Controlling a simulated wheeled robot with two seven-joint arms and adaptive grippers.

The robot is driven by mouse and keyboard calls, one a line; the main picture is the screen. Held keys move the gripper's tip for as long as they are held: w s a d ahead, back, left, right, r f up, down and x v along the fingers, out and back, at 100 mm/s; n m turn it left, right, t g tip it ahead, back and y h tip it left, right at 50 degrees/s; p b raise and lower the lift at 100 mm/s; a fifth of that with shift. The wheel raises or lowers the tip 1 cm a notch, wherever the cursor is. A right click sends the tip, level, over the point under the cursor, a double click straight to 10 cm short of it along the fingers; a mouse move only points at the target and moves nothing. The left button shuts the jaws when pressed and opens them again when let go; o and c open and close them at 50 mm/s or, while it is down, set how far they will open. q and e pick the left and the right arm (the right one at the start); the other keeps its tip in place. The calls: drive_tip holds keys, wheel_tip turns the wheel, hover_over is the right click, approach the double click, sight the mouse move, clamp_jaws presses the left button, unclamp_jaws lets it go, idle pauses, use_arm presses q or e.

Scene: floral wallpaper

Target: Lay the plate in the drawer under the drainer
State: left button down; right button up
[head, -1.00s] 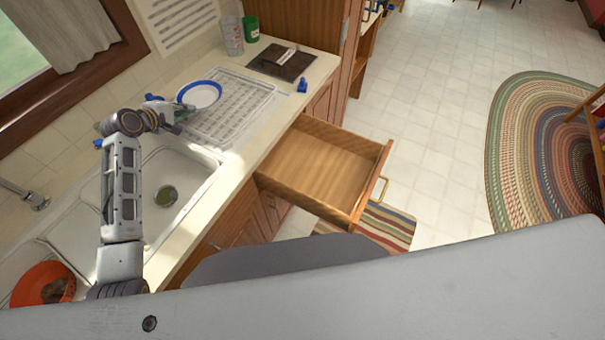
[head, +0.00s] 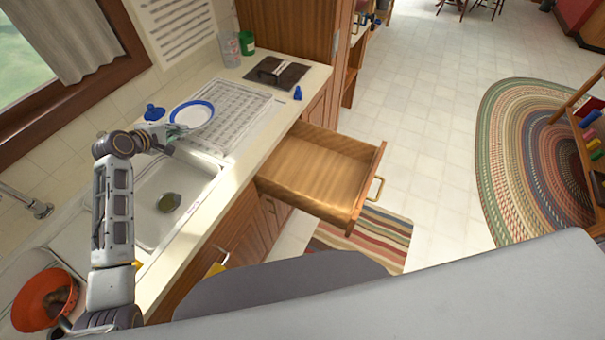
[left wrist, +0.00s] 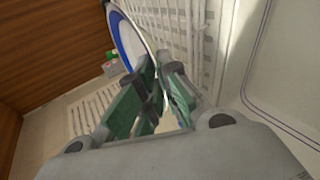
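The white plate with a blue rim (head: 192,116) is tilted at the left end of the white drainer (head: 240,120), beside the sink. My left gripper (head: 178,129) is at the plate's near edge. In the left wrist view its green fingers (left wrist: 160,78) are closed about the rim of the plate (left wrist: 127,40); part of the plate is out of that view. Whether the plate touches the counter is hard to tell. The wooden drawer (head: 318,167) under the drainer is pulled out and empty. My right gripper is not in view.
The sink (head: 158,222) lies left of the drawer. A blue object (head: 154,113) stands behind the plate, another (head: 298,93) at the counter edge. A clear cup (head: 230,49), green cup (head: 247,43) and dark board (head: 277,73) are farther back. An orange bowl (head: 30,310) is at lower left.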

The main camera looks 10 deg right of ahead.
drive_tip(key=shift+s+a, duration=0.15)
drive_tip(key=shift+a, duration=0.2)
